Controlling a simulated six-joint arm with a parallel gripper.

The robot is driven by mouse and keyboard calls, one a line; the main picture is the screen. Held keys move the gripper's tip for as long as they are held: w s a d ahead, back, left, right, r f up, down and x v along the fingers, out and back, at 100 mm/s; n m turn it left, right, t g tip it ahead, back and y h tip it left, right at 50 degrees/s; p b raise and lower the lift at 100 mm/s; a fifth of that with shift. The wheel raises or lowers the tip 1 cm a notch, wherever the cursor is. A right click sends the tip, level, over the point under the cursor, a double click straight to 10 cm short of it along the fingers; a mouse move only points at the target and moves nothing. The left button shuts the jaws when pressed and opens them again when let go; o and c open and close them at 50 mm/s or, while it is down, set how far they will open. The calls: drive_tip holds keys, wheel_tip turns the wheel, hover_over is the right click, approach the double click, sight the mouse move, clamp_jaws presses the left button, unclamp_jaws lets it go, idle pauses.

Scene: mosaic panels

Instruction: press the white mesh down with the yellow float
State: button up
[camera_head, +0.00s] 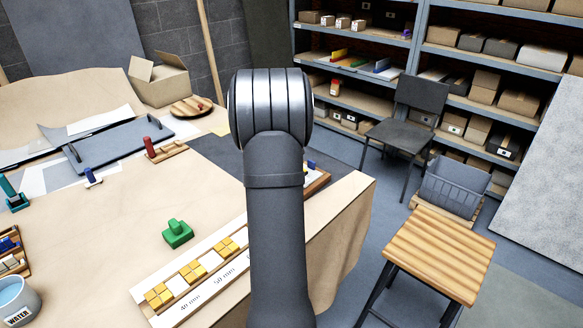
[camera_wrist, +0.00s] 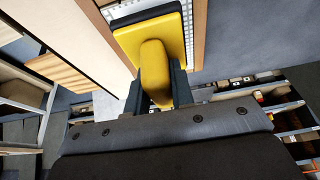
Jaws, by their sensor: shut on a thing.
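My gripper (camera_wrist: 157,90) is shut on the handle of the yellow float (camera_wrist: 150,38) in the wrist view. The float has a broad yellow plate with a dark layer along its edge. White mesh (camera_wrist: 189,22) shows as a dotted strip beside and beyond the float, inside a wooden-edged frame (camera_wrist: 200,30). The float overlaps the mesh from this angle, and I cannot tell whether it touches it. Most of the mesh is hidden behind the float. In the head view my arm hides the gripper, float and mesh.
On the table (camera_head: 100,235) are a green block-like tool (camera_head: 177,233), a strip of yellow and white tiles (camera_head: 190,275), a water cup (camera_head: 16,298) and a grey tray (camera_head: 118,143). A chair (camera_head: 408,120) and a slatted wooden stool (camera_head: 437,255) stand to the right.

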drive_tip(key=shift+r, duration=2.25)
drive_tip(key=shift+w, duration=0.1)
drive_tip(key=w+d, duration=0.2)
drive_tip(key=d, duration=0.1)
drive_tip(key=shift+w+f, duration=0.1)
drive_tip(key=shift+w, duration=0.25)
drive_tip(key=shift+a+f, duration=0.1)
drive_tip(key=shift+f, duration=2.8)
drive_tip(key=shift+f, duration=0.55)
drive_tip(key=shift+r, duration=3.55)
drive_tip(key=shift+f, duration=0.1)
